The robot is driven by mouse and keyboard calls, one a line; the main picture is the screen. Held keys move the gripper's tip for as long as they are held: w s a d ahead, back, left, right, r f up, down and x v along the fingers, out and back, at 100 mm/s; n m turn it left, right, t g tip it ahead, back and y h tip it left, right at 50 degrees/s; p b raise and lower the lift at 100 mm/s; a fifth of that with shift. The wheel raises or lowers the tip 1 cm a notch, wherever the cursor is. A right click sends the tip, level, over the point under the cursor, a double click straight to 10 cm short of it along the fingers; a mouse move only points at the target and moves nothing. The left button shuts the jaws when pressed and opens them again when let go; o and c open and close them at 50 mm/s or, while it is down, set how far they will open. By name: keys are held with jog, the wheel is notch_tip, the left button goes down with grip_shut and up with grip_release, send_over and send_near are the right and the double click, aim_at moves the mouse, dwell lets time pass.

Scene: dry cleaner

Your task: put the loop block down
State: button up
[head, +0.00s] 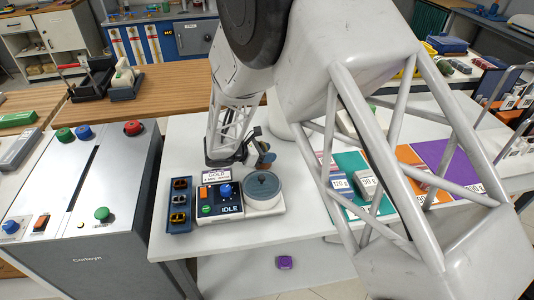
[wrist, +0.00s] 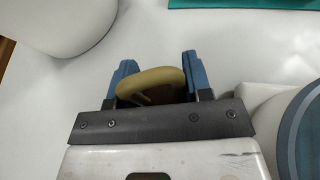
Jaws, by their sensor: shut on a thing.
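My gripper (wrist: 158,70) is shut on the loop block (wrist: 150,78), a rounded olive-yellow piece held between its two blue fingers in the wrist view. Part of the block is hidden behind the gripper's dark front plate. In the head view my gripper (head: 258,152) is over the white table, just behind the device with the IDLE display (head: 220,200) and the round grey-lidded unit (head: 263,186). The block is too small and covered there to make out clearly. I cannot tell whether it touches the table.
A blue tray (head: 180,224) with several small pieces stands left of the device. A mat with teal, orange and purple fields (head: 448,158) lies to the right, partly behind my arm. A metal cabinet (head: 90,220) stands left. White tabletop (wrist: 190,25) around the gripper is clear.

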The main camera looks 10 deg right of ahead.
jog(key=shift+f, duration=0.2)
jog(key=o, duration=1.2)
jog(key=shift+a+r, duration=0.15)
jog(key=shift+a, duration=0.05)
jog(key=v, duration=1.1)
jog(key=shift+a, duration=0.3)
jog(key=shift+s+r, duration=0.1)
jog(key=shift+r, duration=0.05)
